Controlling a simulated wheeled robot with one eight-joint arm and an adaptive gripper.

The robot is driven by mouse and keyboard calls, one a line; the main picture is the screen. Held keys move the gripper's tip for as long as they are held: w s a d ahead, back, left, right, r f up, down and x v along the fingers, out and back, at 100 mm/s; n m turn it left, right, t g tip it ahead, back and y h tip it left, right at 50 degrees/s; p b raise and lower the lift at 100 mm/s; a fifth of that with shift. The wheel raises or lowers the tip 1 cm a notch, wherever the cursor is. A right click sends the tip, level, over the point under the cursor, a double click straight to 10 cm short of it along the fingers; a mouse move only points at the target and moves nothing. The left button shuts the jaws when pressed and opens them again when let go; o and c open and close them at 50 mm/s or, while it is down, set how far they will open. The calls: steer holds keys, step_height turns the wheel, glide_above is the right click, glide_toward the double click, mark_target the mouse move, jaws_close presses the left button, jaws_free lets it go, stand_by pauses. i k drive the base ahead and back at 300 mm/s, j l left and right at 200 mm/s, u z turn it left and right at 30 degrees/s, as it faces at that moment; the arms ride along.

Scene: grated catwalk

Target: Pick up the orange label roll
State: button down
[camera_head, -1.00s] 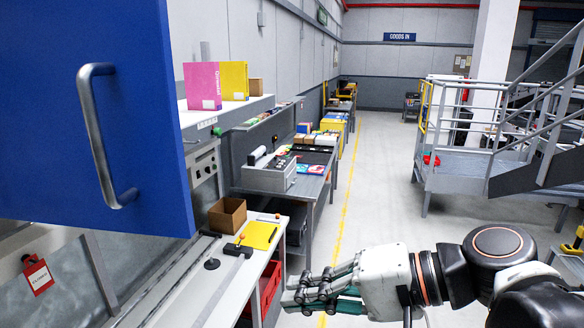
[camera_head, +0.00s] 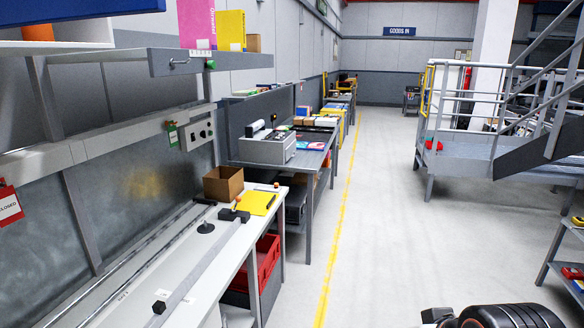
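I cannot clearly make out the orange label roll. A small orange-red item (camera_head: 276,185) lies at the far end of the near workbench (camera_head: 125,300), beside a yellow sheet (camera_head: 256,203); it is too small to tell what it is. Only part of my arm shows at the bottom right; my gripper's fingers are out of view.
An open cardboard box (camera_head: 223,183) and a dark-headed tool (camera_head: 233,214) are on the near bench. A red crate (camera_head: 268,262) sits below it. More benches run along the left wall. Metal stairs and a platform (camera_head: 465,160) stand right. The floor aisle (camera_head: 385,215) is clear.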

mark_target(43, 33)
steer(key=u, duration=1.9)
steer(key=l, duration=0.35)
steer(key=k+l+u, duration=0.1)
steer(key=l, duration=0.2)
